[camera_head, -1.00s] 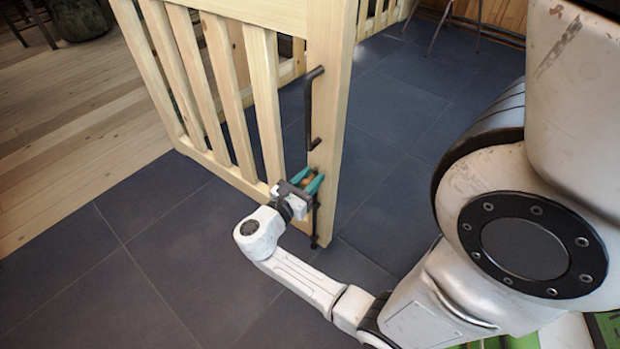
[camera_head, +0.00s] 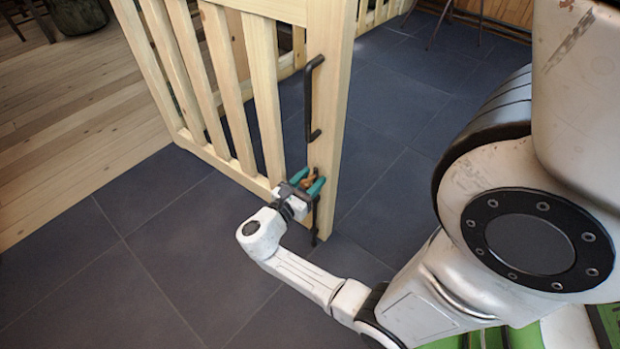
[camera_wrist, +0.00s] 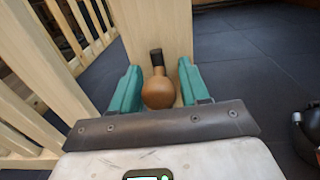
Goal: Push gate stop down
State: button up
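The gate stop is a black rod (camera_head: 315,217) low on the gate's end post, with its foot near the floor. A round brown knob (camera_wrist: 158,92) on a short black neck shows in the wrist view. It lies between the two teal fingers of my gripper (camera_wrist: 160,85). The fingers stand apart, one on each side of the knob, very close to it; a narrow gap seems to show on the right. In the head view, my gripper (camera_head: 307,181) is at the lower part of the post and hides the rod's upper end.
The light wooden gate (camera_head: 335,100) has slats to the left and a black handle (camera_head: 309,98) above my gripper. Dark tiled floor (camera_head: 150,260) is clear in front and to the right of the gate. Wooden planks (camera_head: 60,130) lie beyond it.

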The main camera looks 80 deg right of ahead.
jog(key=shift+o, duration=0.9)
jog(key=shift+r, duration=0.1)
jog(key=shift+w+a, duration=0.15)
jog(key=p+v, duration=0.2)
jog(key=v, duration=0.8)
jog(key=shift+p, duration=0.4)
jog(key=shift+w+a, duration=0.15)
